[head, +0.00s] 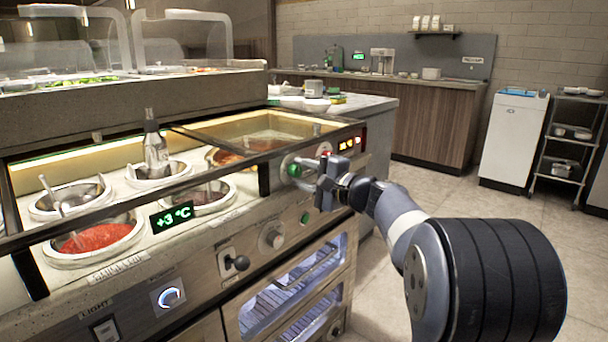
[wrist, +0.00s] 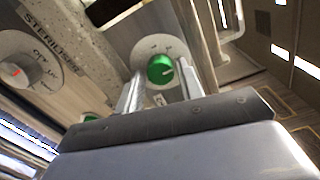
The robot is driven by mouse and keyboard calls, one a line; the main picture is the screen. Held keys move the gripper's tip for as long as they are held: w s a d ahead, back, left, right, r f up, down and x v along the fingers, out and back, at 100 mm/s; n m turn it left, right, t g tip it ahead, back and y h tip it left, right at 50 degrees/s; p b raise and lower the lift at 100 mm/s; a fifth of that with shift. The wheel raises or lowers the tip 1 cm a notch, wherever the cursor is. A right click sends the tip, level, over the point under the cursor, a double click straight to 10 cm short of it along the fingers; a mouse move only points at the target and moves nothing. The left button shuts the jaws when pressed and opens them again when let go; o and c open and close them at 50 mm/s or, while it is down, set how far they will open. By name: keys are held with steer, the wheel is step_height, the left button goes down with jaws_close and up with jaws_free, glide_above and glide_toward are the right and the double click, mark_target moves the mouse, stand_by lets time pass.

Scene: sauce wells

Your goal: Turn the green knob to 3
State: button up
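The green knob (wrist: 160,69) sits on a round pale dial plate (wrist: 152,46) in the wrist view. A white pointer mark on the knob points to the right in that view; the dial's markings are too small to read. In the head view the green knob (head: 293,170) is at the right end of the counter front, partly behind my gripper (head: 312,178). My gripper also shows in the wrist view (wrist: 160,72), with its two fingers apart, one on each side of the knob. A gap shows beside each finger, and I cannot tell any touch.
Another dial (wrist: 18,72) with a red mark is at the left of the wrist view, near a "STERILISER" label (wrist: 48,30). The counter front also has a grey knob (head: 272,236), a black-ended lever (head: 238,263) and a lit blue ring (head: 171,297). Open floor lies right.

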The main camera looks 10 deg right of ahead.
steer(key=shift+o, duration=1.3)
steer(key=p+v, duration=0.2)
steer(key=v, duration=0.9)
steer(key=shift+w, duration=0.1)
steer(key=b+x, duration=0.2)
steer(key=x, duration=0.8)
steer(key=shift+w+a, duration=0.3)
steer(key=shift+r+p, duration=0.1)
steer(key=shift+p, duration=0.25)
steer(key=shift+b, duration=0.5)
